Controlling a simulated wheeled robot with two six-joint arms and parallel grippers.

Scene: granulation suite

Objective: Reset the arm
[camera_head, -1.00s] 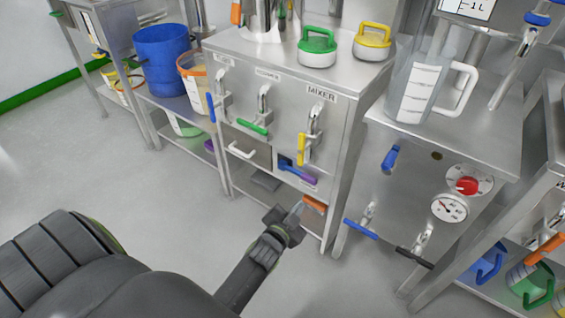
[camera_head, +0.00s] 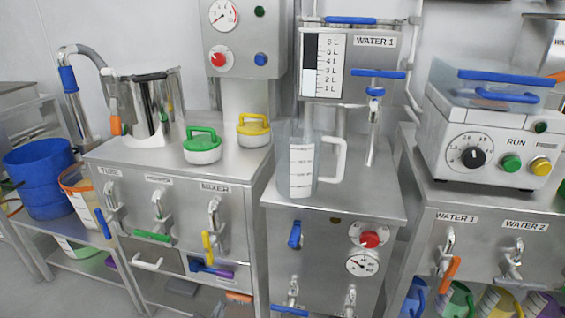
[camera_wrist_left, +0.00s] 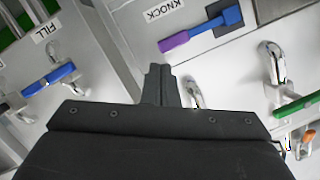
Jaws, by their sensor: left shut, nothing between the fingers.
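My left gripper (camera_wrist_left: 160,85) shows in the left wrist view, with its fingers together and nothing between them. It points at the steel cabinet fronts. A blue and purple handle (camera_wrist_left: 205,30) by the KNOCK label lies beyond the fingertips, up and to the right. A blue valve handle (camera_wrist_left: 48,80) by the FILL label is to the left, and a green handle (camera_wrist_left: 298,105) is at the right edge. The fingers appear apart from all of these. I cannot make out either gripper in the head view. My right gripper is not in view.
The mixer cabinet (camera_head: 215,188) carries a green-handled lid (camera_head: 202,150), a yellow-handled lid (camera_head: 254,132) and a steel vessel (camera_head: 148,108). A clear jug (camera_head: 301,170) stands on the middle cabinet (camera_head: 335,207). A blue bucket (camera_head: 40,180) is at left. Valve handles stick out in front.

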